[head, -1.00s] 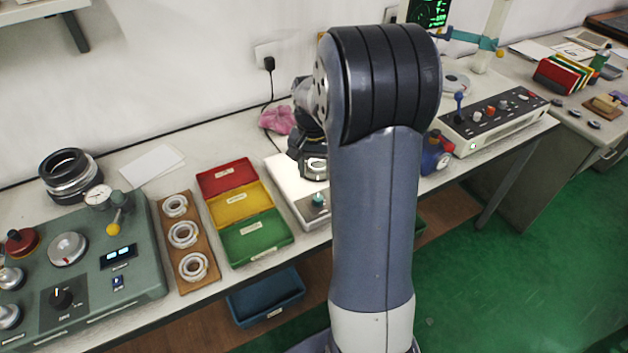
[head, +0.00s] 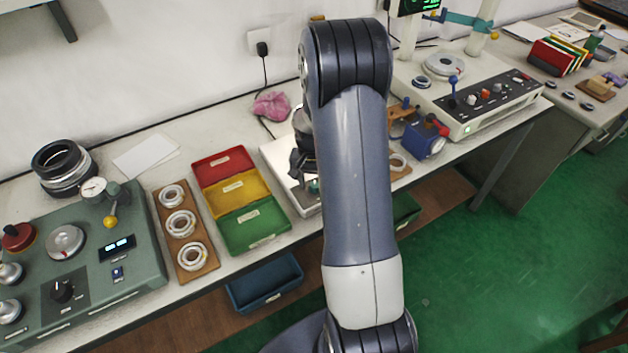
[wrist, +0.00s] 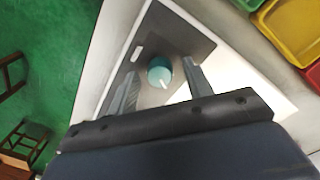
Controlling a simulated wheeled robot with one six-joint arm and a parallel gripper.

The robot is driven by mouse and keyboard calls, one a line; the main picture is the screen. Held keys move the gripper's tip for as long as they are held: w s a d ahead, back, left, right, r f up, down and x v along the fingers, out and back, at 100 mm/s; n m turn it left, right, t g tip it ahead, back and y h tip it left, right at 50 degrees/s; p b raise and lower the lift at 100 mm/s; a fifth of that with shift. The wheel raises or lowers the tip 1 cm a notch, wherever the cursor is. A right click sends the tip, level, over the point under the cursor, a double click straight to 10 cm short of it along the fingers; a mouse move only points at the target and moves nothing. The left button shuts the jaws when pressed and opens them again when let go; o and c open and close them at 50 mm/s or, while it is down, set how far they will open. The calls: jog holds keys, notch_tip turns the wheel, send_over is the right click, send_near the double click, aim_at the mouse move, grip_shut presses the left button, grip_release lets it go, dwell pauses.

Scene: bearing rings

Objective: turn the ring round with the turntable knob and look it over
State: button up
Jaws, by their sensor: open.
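The turntable unit is a white box (head: 274,154) with a lit white top. It also shows in the wrist view (wrist: 262,95), with a dark grey panel that carries a teal knob (wrist: 160,72) with a pale pointer mark. In the head view the knob (head: 314,186) is partly covered by my arm. My gripper (wrist: 160,75) is open, with one finger on each side of the knob as the wrist camera sees it. I cannot tell whether the fingers touch it or are still above it. In the head view my gripper (head: 298,164) is mostly behind my arm. No ring shows on the turntable.
Red (head: 222,164), yellow (head: 238,193) and green (head: 252,229) trays stand left of the turntable. A wooden board (head: 208,271) with three pale rings lies beyond them. A blue and red device (head: 428,140) and a control console (head: 500,105) stand on the right.

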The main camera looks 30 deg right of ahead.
jog(key=shift+c, duration=0.2)
jog(key=c, duration=0.9)
jog(key=shift+c, duration=0.2)
jog(key=shift+m, duration=0.3)
jog(key=shift+m+b, duration=0.9)
jog(key=shift+m, duration=0.3)
jog(key=shift+m+b, duration=0.5)
jog(key=shift+m, duration=0.9)
jog(key=o, duration=1)
